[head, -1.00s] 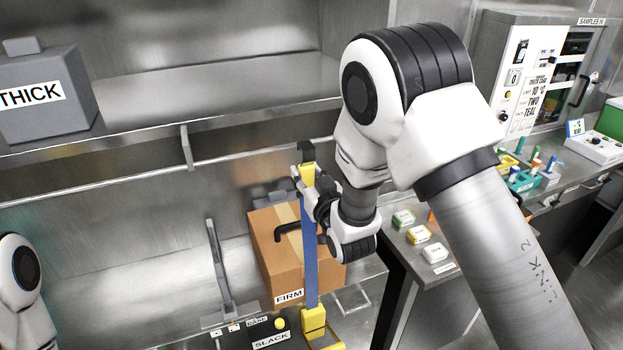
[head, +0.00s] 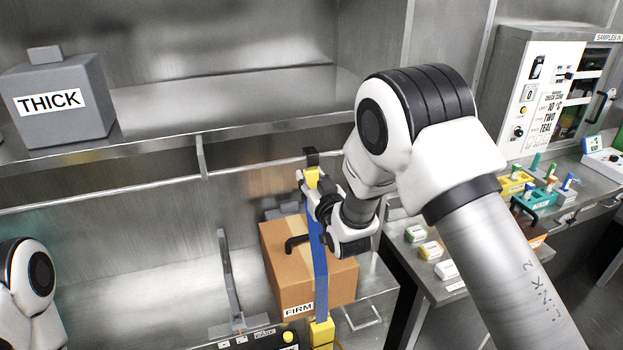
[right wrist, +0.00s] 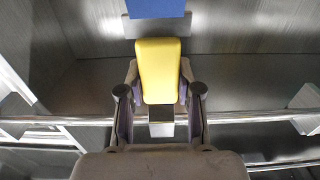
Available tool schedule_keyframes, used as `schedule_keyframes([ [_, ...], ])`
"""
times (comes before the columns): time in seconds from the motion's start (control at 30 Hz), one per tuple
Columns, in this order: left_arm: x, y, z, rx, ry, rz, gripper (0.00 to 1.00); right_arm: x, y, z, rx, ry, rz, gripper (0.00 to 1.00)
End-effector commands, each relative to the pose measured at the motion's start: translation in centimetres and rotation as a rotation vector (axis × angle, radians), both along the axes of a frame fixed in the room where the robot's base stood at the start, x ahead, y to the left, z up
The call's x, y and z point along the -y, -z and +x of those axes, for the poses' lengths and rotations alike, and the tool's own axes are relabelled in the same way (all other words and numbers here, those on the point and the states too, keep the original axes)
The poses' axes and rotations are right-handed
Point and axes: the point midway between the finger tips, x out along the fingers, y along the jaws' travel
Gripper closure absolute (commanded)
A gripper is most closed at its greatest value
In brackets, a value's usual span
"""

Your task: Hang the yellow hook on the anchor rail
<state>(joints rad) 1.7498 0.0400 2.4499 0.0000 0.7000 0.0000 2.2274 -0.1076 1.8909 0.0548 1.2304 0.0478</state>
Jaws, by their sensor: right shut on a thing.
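The yellow hook (head: 313,178) is held between the fingers of my right gripper (head: 311,187), near the height of the anchor rail (head: 100,193). A dark upper part (head: 311,156) shows above the yellow body at the rail's line; I cannot tell whether it touches the rail. A blue strap (head: 319,260) runs down from the hook to a yellow buckle (head: 321,332) in front of the box. In the right wrist view the yellow body (right wrist: 159,70) sits between the fingertips, with the rail (right wrist: 60,120) crossing behind. Only part of my left arm shows; its gripper is out of view.
A cardboard box (head: 285,265) labelled FIRM stands behind the strap. A grey THICK block (head: 55,125) sits on the shelf (head: 190,110) above. An upright metal bracket (head: 228,270) stands left of the box. A side bench (head: 465,215) with small blocks is at right.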

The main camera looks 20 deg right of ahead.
Motion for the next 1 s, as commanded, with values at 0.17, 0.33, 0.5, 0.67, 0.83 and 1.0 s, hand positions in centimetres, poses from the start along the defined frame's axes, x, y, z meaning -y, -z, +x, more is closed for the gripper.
schedule_keyframes([
  [0.17, 0.0, -0.1, 0.0, 0.000, 0.000, 0.000, 0.58, 0.0, -0.1, 0.0, 0.002, 0.000, 0.000, 0.38],
  [0.33, 0.0, 0.0, 0.0, 0.000, 0.000, 0.000, 0.58, 0.0, -0.1, 0.0, 0.001, 0.000, 0.000, 0.37],
  [0.5, 0.0, 0.0, 0.0, 0.000, 0.000, 0.000, 0.58, 0.0, 0.0, -0.2, -0.001, 0.000, 0.000, 0.37],
  [0.67, 0.0, 0.0, 0.0, 0.000, 0.000, 0.000, 0.58, 0.1, 0.0, -2.3, -0.004, 0.000, -0.001, 0.37],
  [0.83, 0.0, 0.0, 0.0, 0.000, 0.000, 0.000, 0.58, 0.2, 0.0, -6.7, -0.004, 0.000, -0.001, 0.37],
  [1.0, 0.0, 0.0, 0.0, 0.000, 0.000, 0.000, 0.58, 0.3, 0.0, -10.5, -0.003, 0.000, -0.001, 0.37],
])
